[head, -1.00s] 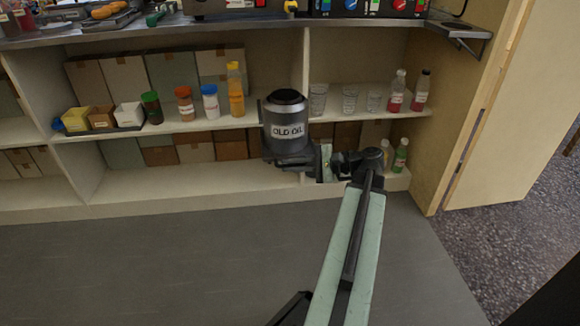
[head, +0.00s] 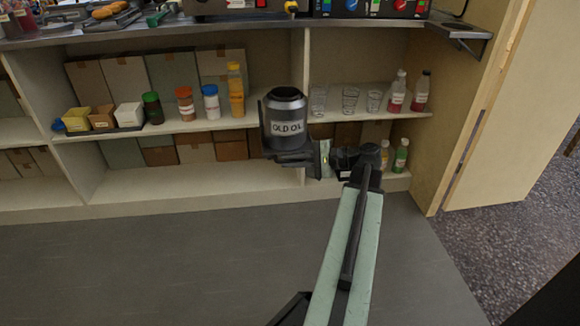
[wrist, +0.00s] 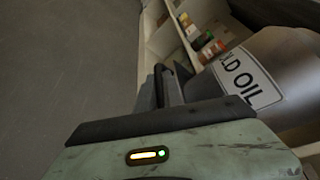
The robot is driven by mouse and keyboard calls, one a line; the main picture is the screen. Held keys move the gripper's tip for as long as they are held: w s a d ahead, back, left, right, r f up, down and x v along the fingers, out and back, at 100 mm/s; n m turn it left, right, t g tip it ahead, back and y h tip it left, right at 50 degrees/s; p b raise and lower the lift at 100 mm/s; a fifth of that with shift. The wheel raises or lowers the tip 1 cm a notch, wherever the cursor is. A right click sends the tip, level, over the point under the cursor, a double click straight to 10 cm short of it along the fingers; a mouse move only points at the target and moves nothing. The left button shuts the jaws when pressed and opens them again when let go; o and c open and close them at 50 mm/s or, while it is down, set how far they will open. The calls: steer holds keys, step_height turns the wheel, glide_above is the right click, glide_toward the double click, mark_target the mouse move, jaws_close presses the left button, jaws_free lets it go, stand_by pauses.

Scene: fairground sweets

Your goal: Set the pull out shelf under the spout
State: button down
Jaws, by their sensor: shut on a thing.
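My gripper (head: 290,157) is shut on a dark grey can labelled OLD OIL (head: 286,112) and holds it upright in front of the shelves; the can also shows at the right of the wrist view (wrist: 262,82). A yellow-tipped piece, perhaps the spout (head: 291,6), shows at the top edge by the counter machine; its upper part is cut off. A small dark bracketed ledge (head: 462,32) juts out at the counter's right end; I cannot tell if it is the pull-out shelf. No other pull-out shelf is clear.
Behind the can are open shelves (head: 180,185) with boxes, jars and sauce bottles. Glasses and red bottles (head: 397,90) stand to the right. The counter edge (head: 150,30) runs above. A pale door or panel (head: 500,120) stands at the right. The grey floor (head: 150,265) in front is clear.

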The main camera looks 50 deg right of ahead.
mark_target(299, 145)
steer(key=w+d, duration=0.2)
steer(key=w, duration=0.1)
steer(key=w+d, duration=0.3)
steer(key=shift+w+d, duration=0.2)
steer(key=shift+d, duration=0.1)
steer(key=c, duration=1.8)
jaws_free()
steer(key=shift+a, duration=0.1)
steer(key=shift+o, duration=0.2)
steer(key=shift+s, duration=0.1)
steer(key=p+v, duration=0.1)
steer(key=v, duration=0.6)
steer(key=shift+s+d+p, duration=0.25)
steer(key=shift+s+p, duration=0.05)
steer(key=shift+p, duration=0.05)
